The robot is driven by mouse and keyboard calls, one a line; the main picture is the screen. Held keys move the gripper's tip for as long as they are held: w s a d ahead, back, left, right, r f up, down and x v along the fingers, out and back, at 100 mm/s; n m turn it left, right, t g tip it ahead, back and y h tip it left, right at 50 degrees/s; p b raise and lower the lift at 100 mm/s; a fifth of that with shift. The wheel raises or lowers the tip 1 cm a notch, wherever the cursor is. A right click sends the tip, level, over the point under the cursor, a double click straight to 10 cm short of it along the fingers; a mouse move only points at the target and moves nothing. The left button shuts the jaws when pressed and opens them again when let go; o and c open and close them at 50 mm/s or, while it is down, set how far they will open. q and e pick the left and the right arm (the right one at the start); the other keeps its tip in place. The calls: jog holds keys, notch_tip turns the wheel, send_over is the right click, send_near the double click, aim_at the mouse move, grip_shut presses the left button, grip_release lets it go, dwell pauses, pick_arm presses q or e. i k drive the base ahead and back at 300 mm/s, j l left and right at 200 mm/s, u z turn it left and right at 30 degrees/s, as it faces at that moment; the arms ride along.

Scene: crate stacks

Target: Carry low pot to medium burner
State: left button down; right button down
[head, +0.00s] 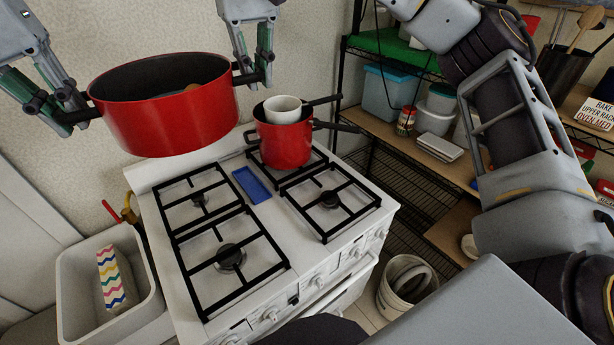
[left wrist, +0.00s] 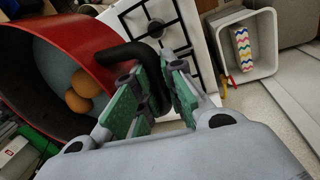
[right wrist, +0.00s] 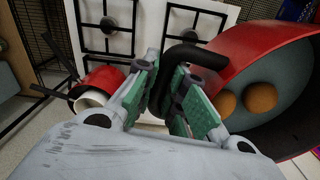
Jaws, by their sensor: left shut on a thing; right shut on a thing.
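A wide red pot (head: 168,122) with black handles hangs in the air above the back left of the stove. Round orange-brown things (left wrist: 78,94) lie inside it; they also show in the right wrist view (right wrist: 262,97). My left gripper (head: 66,120) is shut on the pot's left handle (left wrist: 128,54). My right gripper (head: 250,74) is shut on the handle at its right (right wrist: 195,54). The white stove (head: 225,172) has several burners under black grates; the front left burner (head: 230,257), back left burner (head: 199,200) and front right burner (head: 330,199) are bare.
A smaller red pot (head: 283,146) with a white cup (head: 283,109) in it stands on the back right burner. A blue slab (head: 252,186) lies between the grates. A grey bin (head: 75,270) is left of the stove, a shelf rack (head: 440,160) right, a bucket (head: 384,292) on the floor.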

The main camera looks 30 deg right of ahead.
aim_at(330, 193)
jog(key=j+z, duration=0.1)
jog(key=z, duration=0.3)
jog(key=j+z, duration=0.1)
jog(key=z, duration=0.3)
jog(key=j+z, duration=0.1)
jog(key=z, duration=0.35)
jog(key=i, duration=0.05)
